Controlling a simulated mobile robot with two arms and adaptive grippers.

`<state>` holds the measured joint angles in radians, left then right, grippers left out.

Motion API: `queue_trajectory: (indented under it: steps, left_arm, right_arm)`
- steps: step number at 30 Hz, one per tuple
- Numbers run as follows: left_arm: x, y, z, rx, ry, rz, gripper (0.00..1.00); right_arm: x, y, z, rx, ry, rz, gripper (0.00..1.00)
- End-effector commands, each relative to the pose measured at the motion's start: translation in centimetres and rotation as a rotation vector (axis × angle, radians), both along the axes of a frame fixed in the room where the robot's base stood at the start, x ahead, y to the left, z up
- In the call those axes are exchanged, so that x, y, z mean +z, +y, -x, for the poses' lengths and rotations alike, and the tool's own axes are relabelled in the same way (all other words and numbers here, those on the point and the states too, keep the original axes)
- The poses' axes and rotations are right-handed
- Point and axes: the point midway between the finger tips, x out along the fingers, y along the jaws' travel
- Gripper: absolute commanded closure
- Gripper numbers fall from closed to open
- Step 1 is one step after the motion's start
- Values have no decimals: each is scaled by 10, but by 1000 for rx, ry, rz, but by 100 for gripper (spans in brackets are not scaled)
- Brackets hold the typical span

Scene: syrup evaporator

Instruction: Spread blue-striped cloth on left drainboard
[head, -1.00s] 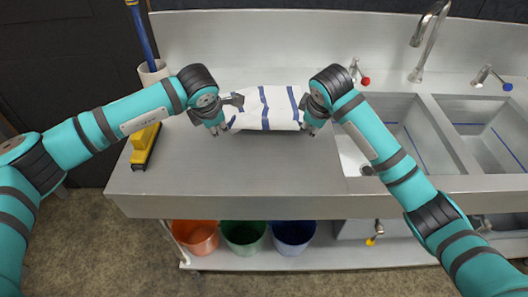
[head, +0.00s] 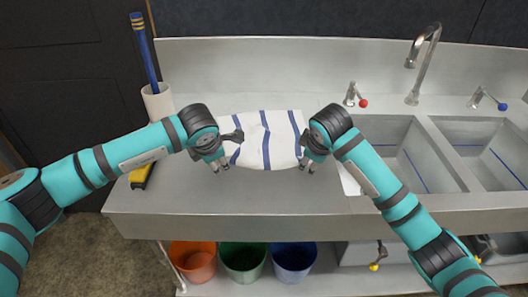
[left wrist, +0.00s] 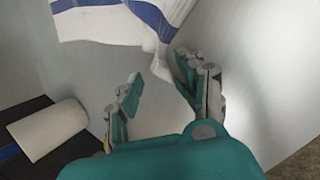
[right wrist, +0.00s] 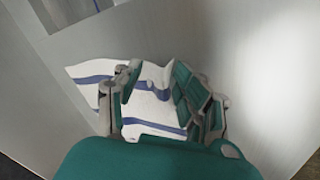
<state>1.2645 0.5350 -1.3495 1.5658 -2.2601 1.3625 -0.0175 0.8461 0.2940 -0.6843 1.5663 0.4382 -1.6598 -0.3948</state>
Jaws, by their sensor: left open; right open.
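The white cloth with blue stripes (head: 266,140) lies spread on the left drainboard (head: 190,198), with slightly wavy edges. My left gripper (head: 222,165) is open at the cloth's left front edge. In the left wrist view, the cloth (left wrist: 110,22) reaches near the open fingers (left wrist: 160,85), and a corner hangs close to them. My right gripper (head: 306,164) is open at the cloth's right front edge. In the right wrist view, the cloth (right wrist: 155,110) shows between and beyond the open fingers (right wrist: 155,90). Whether the fingers touch it is unclear.
Two sink basins (head: 410,150) lie to the right, with a tap (head: 425,65) and red and blue handles behind. A white holder with a blue-handled tool (head: 157,102) stands at the back left, a yellow object (head: 141,176) at the left edge. Buckets (head: 243,260) stand below.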

Motion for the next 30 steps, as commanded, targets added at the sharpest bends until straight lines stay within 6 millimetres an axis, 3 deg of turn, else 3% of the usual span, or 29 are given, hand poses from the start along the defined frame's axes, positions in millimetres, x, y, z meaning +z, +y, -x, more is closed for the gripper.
queue_trajectory:
  steps: [4, 9, 21, 30]
  left_arm:
    - [7, -2, 3, -3, 0, 2, 58]
    - [33, -2, 13, -5, -2, 2, 58]
    - [81, -2, 53, -4, -2, 4, 58]
    - [90, -2, 61, -4, 1, 3, 58]
  right_arm:
    - [7, 2, 3, 3, 0, -2, 58]
    - [33, 2, 13, 4, -3, -4, 58]
    - [81, 2, 53, 4, -2, -4, 58]
    - [90, 1, 61, 3, 0, -3, 58]
